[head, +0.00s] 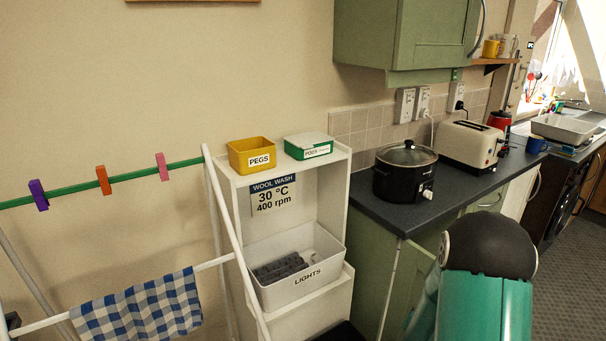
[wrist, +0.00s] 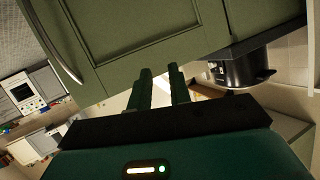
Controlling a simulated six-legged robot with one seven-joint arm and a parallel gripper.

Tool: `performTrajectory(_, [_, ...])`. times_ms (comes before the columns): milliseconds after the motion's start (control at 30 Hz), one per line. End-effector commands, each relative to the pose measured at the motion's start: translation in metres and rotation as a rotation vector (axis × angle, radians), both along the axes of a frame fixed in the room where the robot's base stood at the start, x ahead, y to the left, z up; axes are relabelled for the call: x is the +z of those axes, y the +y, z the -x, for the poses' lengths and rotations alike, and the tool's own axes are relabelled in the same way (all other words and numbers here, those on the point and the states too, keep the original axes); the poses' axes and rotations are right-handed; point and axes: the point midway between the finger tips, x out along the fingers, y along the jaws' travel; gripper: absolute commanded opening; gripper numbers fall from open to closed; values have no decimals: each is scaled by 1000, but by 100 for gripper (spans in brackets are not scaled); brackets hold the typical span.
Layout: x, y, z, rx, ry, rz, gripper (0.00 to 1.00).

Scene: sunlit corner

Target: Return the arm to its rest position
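In the wrist view my gripper (wrist: 160,80) shows as two dark green fingers side by side with a gap between them. Nothing is held in the gap. A green cupboard door (wrist: 135,30) with a long handle fills the view beyond the fingertips; I cannot tell how near it is. In the head view a black and teal part of my arm stands at the lower right, in front of the counter. The gripper itself is not visible there.
A dark counter (head: 400,205) carries a slow cooker (head: 404,172) and a toaster (head: 468,146). A white shelf unit (head: 320,190) holds a LIGHTS bin (head: 300,280), with a yellow PEGS box (head: 252,155) on top. A drying rack (head: 230,230) stands left. Floor (head: 570,230) shows clear at right.

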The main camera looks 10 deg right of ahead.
Motion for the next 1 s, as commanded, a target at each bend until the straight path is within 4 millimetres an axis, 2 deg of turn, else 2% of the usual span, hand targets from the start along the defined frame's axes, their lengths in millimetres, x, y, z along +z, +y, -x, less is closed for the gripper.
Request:
performTrajectory(33, [19,12,-10,40,5,-22,20])
performTrajectory(233, [73,66,-29,196,82,-115,20])
performTrajectory(467, [132,132,-20,377,198,-183,20])
performTrajectory(567, [156,160,-7,453,256,-198,20])
performTrajectory(767, [199,209,36,591,383,-209,20])
performTrajectory(1000, [238,253,110,727,553,-191,20])
